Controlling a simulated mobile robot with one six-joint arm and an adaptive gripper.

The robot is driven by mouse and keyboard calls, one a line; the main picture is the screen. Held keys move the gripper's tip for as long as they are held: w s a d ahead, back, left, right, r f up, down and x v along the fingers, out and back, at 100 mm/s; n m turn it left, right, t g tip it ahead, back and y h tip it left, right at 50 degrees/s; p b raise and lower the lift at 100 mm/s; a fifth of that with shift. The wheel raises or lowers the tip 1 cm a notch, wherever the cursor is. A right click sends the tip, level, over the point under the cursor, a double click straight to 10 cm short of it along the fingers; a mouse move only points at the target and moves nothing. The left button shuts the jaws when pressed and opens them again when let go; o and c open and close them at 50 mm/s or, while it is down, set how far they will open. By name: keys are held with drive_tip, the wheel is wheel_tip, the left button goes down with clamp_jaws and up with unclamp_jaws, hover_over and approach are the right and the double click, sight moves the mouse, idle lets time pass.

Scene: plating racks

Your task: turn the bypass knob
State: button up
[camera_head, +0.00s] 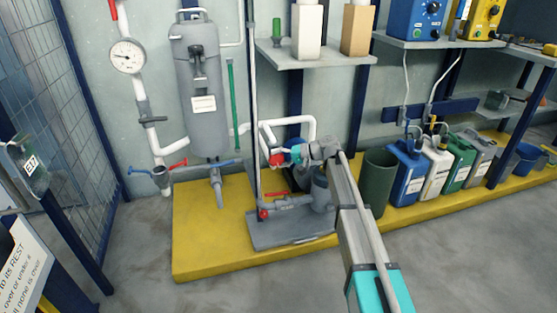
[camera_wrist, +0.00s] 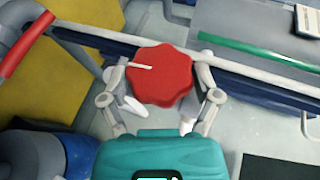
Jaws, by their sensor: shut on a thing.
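The bypass knob (camera_wrist: 160,75) is a red, lobed wheel with a white line that points left in the wrist view. It also shows in the head view (camera_head: 276,158), small and partly covered by my gripper, beside the white pipe loop. My gripper (camera_wrist: 161,84) has one finger on each side of the knob and is shut on it. In the head view my gripper (camera_head: 282,157) reaches the knob from the right. The knob's shaft is hidden.
A grey pump unit (camera_head: 290,230) stands below on the yellow plinth (camera_head: 210,255). A grey tank (camera_head: 199,90) and a pressure gauge (camera_head: 127,56) are at left. A dark green bin (camera_head: 378,180) and several canisters stand at right. The floor in front is clear.

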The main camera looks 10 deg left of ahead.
drive_tip(key=o, duration=0.9)
drive_tip(key=shift+o, duration=0.2)
drive_tip(key=shift+r+h+p, duration=0.1)
drive_tip(key=shift+h+p, duration=0.2)
drive_tip(key=shift+p, duration=0.4)
